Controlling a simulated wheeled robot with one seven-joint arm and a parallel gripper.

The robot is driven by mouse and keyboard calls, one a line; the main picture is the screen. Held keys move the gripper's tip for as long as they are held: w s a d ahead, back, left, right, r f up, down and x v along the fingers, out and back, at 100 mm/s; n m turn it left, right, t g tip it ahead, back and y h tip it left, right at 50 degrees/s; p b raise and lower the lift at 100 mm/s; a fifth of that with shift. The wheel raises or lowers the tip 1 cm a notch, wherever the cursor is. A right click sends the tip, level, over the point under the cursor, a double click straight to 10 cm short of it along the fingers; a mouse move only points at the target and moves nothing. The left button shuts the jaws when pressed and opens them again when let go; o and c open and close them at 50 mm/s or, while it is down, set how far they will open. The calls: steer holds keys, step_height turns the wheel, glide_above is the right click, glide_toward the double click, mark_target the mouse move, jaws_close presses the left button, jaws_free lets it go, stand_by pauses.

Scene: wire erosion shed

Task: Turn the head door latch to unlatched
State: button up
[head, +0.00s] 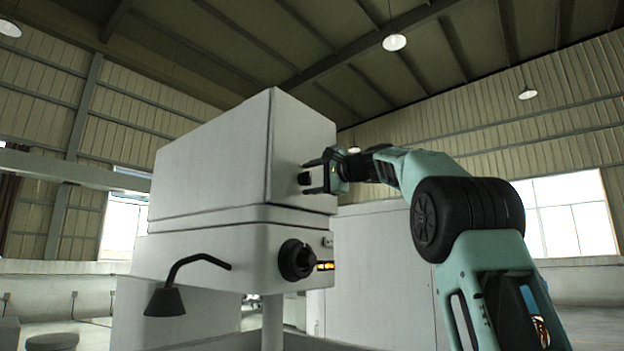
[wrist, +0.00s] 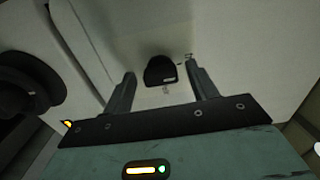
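The head door latch (wrist: 160,70) is a small dark, round-topped handle on the pale face of the machine head (head: 215,165). In the wrist view it shows between the two fingertips of my gripper (wrist: 161,75), with a gap on both sides. The fingers are apart and I see no contact with the latch. In the head view my gripper (head: 313,178) is at the right-hand face of the machine head, and its fingers largely hide the latch there. I cannot tell how far the fingertips reach along the latch.
A large black knob (head: 296,260) sits below on the same machine, beside lit amber indicators (head: 325,266); the knob also shows at left in the wrist view (wrist: 25,85). A lamp on a bent black arm (head: 166,300) hangs at front left. A pale cabinet (head: 375,265) stands behind.

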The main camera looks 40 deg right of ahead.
steer(key=s+d+b, duration=0.2)
steer(key=s+b, duration=0.3)
steer(key=s, duration=1.2)
steer(key=shift+d, duration=0.25)
steer(key=shift+s, duration=0.1)
